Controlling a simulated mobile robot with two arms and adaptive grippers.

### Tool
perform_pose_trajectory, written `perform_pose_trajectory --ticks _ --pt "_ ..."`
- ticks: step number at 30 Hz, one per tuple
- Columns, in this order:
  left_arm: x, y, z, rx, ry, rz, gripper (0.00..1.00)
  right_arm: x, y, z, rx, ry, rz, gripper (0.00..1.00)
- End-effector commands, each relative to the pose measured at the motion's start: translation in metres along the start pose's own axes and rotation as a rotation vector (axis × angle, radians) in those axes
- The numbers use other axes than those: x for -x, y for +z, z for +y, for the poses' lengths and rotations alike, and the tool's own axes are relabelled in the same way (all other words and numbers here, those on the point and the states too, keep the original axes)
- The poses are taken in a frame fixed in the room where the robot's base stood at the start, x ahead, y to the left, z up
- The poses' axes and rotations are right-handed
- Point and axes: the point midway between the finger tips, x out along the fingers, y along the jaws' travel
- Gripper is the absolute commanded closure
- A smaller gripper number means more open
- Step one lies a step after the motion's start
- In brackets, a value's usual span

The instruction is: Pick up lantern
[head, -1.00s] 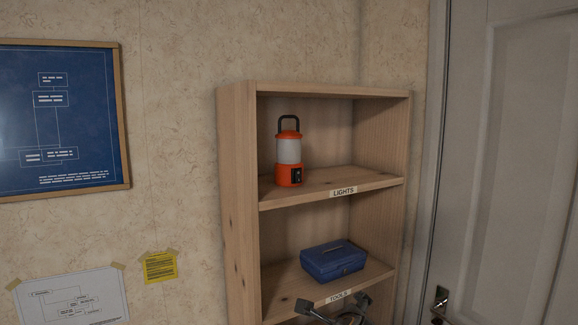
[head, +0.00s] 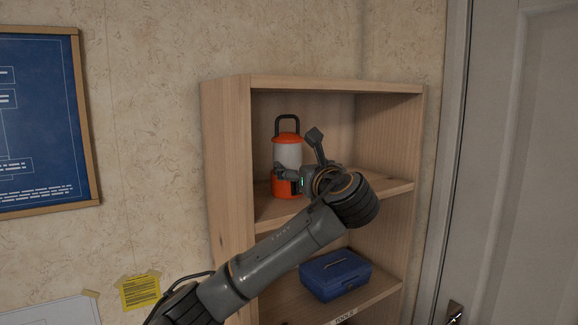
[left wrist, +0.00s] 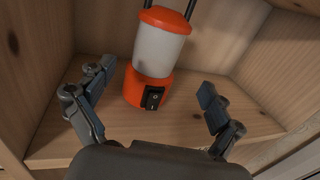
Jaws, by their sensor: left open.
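The lantern (head: 287,152) is orange with a white translucent body and a dark handle. It stands upright on the upper shelf (head: 268,215) of the wooden bookcase. My left gripper (head: 298,156) is open in front of it, and one finger overlaps its lower part in the head view. In the left wrist view the lantern (left wrist: 158,52) stands ahead, between and beyond the open fingers of my left gripper (left wrist: 150,85). Its orange base with a black switch panel faces me. No contact with the fingers shows. My right gripper is not in view.
The bookcase's left side panel (head: 229,170) and top board (head: 320,85) bound the compartment. A blue toolbox (head: 335,274) sits on the shelf below, beneath my left arm. A white door (head: 515,150) is at the right. The upper shelf is otherwise free.

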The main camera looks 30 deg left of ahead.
Motion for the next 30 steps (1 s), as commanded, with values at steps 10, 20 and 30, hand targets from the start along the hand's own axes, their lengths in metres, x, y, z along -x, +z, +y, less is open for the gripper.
perform_pose_trajectory --ticks 10,20,30 --pt "-0.034 0.0 0.001 -0.002 0.002 0.003 0.08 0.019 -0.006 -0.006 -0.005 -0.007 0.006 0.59" --pt "-0.074 -0.002 0.005 -0.002 0.004 0.004 0.08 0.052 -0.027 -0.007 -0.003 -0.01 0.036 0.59" --pt "-0.081 -0.006 0.004 0.0 0.0 0.002 0.08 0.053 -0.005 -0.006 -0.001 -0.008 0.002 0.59"
